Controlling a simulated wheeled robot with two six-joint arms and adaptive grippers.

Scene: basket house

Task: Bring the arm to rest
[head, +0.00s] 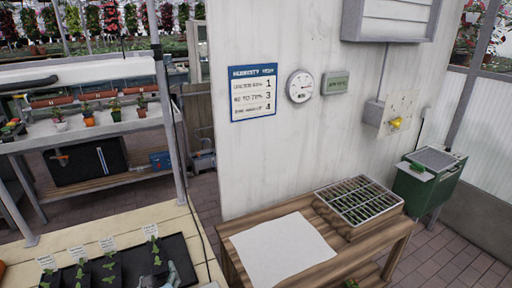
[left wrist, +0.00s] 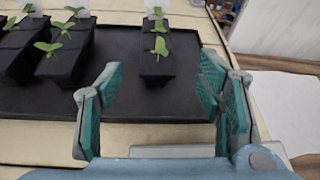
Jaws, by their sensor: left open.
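My left gripper (left wrist: 165,100) is open and empty in the left wrist view, its teal-padded fingers spread wide. It points toward a black pot strip (left wrist: 157,62) with green seedlings, which stands on a black tray (left wrist: 115,104) beyond the fingertips and apart from them. In the head view the left gripper (head: 168,272) shows only in part at the bottom edge, over the right part of the tray (head: 183,252). My right gripper is in neither view.
More seedling pots (left wrist: 63,57) stand at the tray's left. The tray lies on a pale bench (head: 130,226). To the right, a wooden table (head: 372,240) bears a white sheet (head: 282,250) and a celled tray (head: 358,200). A white wall panel (head: 255,160) rises behind.

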